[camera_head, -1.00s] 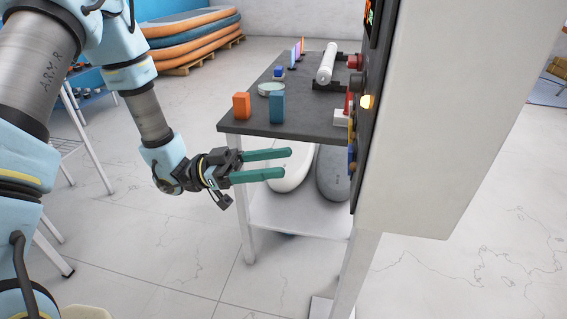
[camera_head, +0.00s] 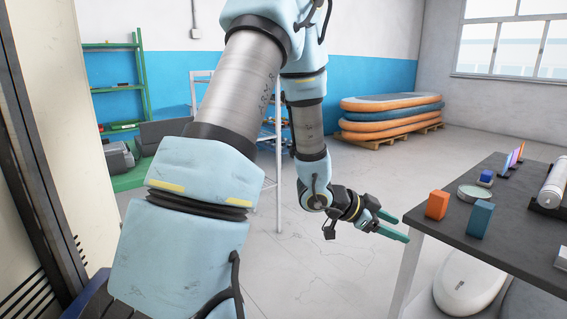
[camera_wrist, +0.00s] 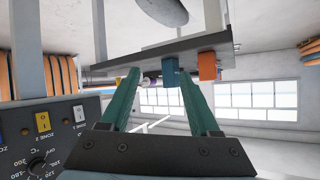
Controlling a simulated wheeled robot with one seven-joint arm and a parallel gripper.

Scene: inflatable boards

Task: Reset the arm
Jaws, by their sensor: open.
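My arm reaches out from the left of the head view and bends down at the elbow. My gripper (camera_head: 398,227) has green fingers, spread apart with nothing between them. It is beside the near left corner of the dark table (camera_head: 520,245), close to its edge. In the wrist view the fingers of my gripper (camera_wrist: 152,85) also stand apart, and the picture is upside down. An orange block (camera_head: 437,204) and a blue block (camera_head: 480,219) stand on the table near that corner.
A round dish (camera_head: 474,193) and a white cylinder (camera_head: 554,186) are on the table. A white rounded object (camera_head: 468,283) lies below it. Stacked boards (camera_head: 391,117) rest on a pallet at the back. A control panel (camera_wrist: 50,135) shows in the wrist view. Floor between the table and the pallet is clear.

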